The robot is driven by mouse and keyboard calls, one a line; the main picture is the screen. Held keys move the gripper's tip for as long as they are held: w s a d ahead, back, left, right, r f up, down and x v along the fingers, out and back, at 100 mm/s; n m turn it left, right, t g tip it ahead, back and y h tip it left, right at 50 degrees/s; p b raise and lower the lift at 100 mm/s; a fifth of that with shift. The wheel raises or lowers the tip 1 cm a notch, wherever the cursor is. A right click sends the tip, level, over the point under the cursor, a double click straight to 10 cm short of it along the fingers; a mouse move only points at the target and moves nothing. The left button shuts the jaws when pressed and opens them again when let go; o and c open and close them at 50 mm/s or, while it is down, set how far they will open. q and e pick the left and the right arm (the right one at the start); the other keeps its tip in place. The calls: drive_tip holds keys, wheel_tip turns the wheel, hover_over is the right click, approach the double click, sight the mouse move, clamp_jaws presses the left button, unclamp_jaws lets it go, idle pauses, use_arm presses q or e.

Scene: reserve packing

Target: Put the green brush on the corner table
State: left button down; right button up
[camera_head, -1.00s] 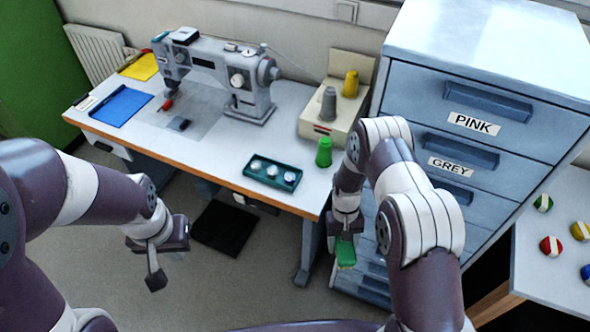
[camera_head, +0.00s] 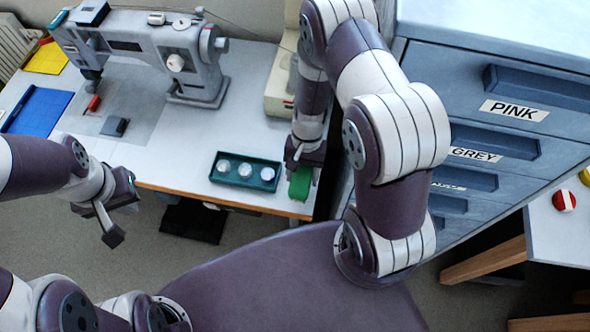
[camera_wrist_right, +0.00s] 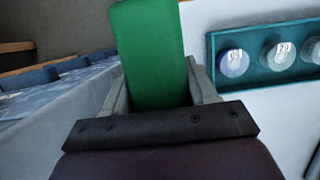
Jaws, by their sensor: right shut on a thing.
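My right gripper (camera_head: 303,170) is shut on the green brush (camera_head: 300,184) and holds it near the front right corner of the sewing table, beside the teal tray. In the right wrist view the brush (camera_wrist_right: 150,50) stands out from between the fingers. A white-topped table (camera_head: 560,235) with wooden legs is at the right edge, with a red and white ball (camera_head: 564,200) on it. I cannot tell whether this is the corner table. My left gripper (camera_head: 112,230) hangs in front of the sewing table at the left, and its jaw opening is not clear.
The sewing table (camera_head: 185,150) bears a sewing machine (camera_head: 150,45), a blue sheet (camera_head: 40,112) and a teal tray (camera_head: 245,172) with round pots. A blue drawer cabinet (camera_head: 440,75), labelled PINK and GREY, stands between the two tables, partly behind my right arm.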

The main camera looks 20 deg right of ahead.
drive_tip(key=f, duration=0.3)
drive_tip(key=shift+w+f, duration=0.35)
drive_tip(key=shift+w, duration=0.05)
drive_tip(key=shift+s+r, duration=0.1)
drive_tip(key=shift+s, duration=0.1)
drive_tip(key=o, duration=1)
drive_tip(key=shift+f, duration=0.2)
drive_tip(key=shift+c, duration=0.2)
drive_tip(key=o, duration=0.4)
drive_tip(key=shift+w, duration=0.1)
drive_tip(key=shift+c, duration=0.2)
use_arm(q)
drive_tip(key=shift+w+f, duration=0.25)
drive_tip(key=shift+w, duration=0.15)
use_arm(e)
drive_tip(key=shift+r, duration=0.1)
